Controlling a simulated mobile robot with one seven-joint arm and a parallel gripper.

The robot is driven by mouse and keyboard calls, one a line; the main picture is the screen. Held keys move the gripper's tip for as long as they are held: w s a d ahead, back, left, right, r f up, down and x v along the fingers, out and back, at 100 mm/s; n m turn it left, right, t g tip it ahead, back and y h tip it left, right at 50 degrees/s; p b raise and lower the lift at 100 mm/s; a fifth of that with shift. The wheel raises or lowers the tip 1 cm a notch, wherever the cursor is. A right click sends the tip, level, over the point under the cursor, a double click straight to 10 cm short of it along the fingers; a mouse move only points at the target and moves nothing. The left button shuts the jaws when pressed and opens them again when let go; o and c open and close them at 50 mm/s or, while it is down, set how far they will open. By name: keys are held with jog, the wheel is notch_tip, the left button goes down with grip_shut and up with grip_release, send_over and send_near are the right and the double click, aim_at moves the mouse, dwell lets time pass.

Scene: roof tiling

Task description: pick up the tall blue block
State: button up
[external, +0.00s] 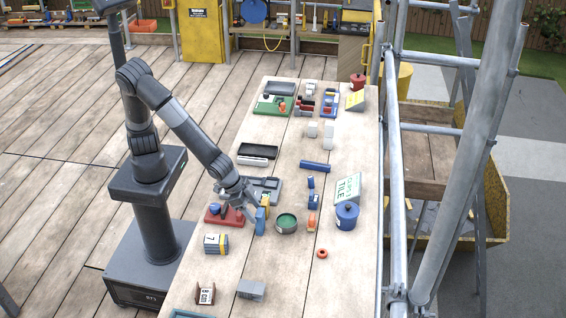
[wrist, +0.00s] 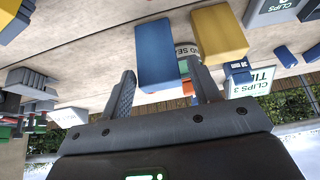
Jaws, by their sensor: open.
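The tall blue block (external: 260,221) stands on the long table in the external view, right by my gripper (external: 249,205). In the wrist view the blue block (wrist: 157,52) shows large, between and beyond the two open fingers. A yellow block (external: 265,200) stands close beside it; in the wrist view this yellow block (wrist: 219,33) is just right of the blue one, near the right finger. My gripper is open with nothing held. Whether the fingers touch the blue block cannot be told.
A red tray (external: 224,216) lies left of my gripper. A round green-topped tin (external: 286,223) stands just right of the blue block. A blue lidded pot (external: 347,216) and a tile sign (external: 346,188) stand farther right. The table's front middle has free room.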

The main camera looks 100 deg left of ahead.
aim_at(260, 220)
jog(key=shift+x, duration=2.55)
jog(key=shift+d, duration=0.15)
jog(key=shift+c, duration=0.6)
jog(key=c, duration=0.6)
